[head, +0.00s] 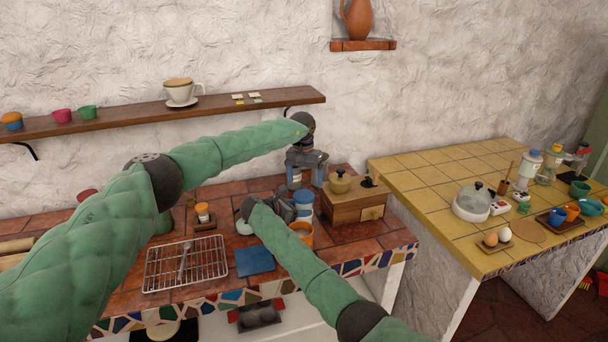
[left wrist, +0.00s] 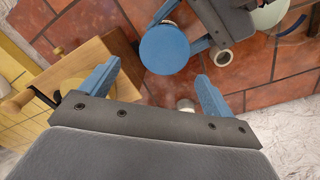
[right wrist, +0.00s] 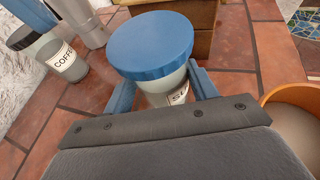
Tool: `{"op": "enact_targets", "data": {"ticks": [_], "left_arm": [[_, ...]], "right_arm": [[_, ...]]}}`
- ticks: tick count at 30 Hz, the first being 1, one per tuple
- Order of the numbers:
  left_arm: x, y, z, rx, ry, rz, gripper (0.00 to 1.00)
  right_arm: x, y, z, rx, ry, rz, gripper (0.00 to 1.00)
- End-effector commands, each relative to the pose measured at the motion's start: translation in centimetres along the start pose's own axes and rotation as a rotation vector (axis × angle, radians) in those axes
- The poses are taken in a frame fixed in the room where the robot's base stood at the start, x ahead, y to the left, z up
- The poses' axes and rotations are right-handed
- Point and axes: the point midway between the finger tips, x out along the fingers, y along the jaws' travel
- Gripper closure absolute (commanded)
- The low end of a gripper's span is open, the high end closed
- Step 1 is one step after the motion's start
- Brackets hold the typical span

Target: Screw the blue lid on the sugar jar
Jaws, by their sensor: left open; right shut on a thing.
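The sugar jar (right wrist: 166,93) stands upright on the red tiles with the blue lid (right wrist: 151,45) resting on its mouth. I cannot tell whether the lid is threaded tight. The lid also shows from above in the left wrist view (left wrist: 165,48) and in the head view (head: 303,195). My right gripper (right wrist: 160,84) is shut around the jar's body below the lid; its label is partly hidden. My left gripper (head: 305,177) is open and empty above the jar, pointing down. In the left wrist view the lid lies ahead of its fingertips (left wrist: 158,74), not between them.
A wooden grinder box (head: 352,205) stands right of the jar. An orange pot (right wrist: 296,108) is close beside my right gripper. A coffee jar (right wrist: 52,57) stands behind. A wire rack (head: 160,270) and a blue cloth (head: 255,261) lie at the front left.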

Motion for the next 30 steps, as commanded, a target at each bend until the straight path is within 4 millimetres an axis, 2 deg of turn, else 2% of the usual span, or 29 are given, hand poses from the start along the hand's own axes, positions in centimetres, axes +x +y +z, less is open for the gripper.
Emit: {"op": "enact_targets", "data": {"ticks": [8,30], "left_arm": [[-0.8,0.1,0.1,-0.29,0.004,0.003,0.12],[-2.5,0.3,0.2,-1.34,0.016,-0.005,0.12]], "right_arm": [[0.0,0.0,-0.1,-0.001,0.0,0.0,1.0],[0.0,0.0,-0.1,-0.001,0.0,0.0,1.0]]}}
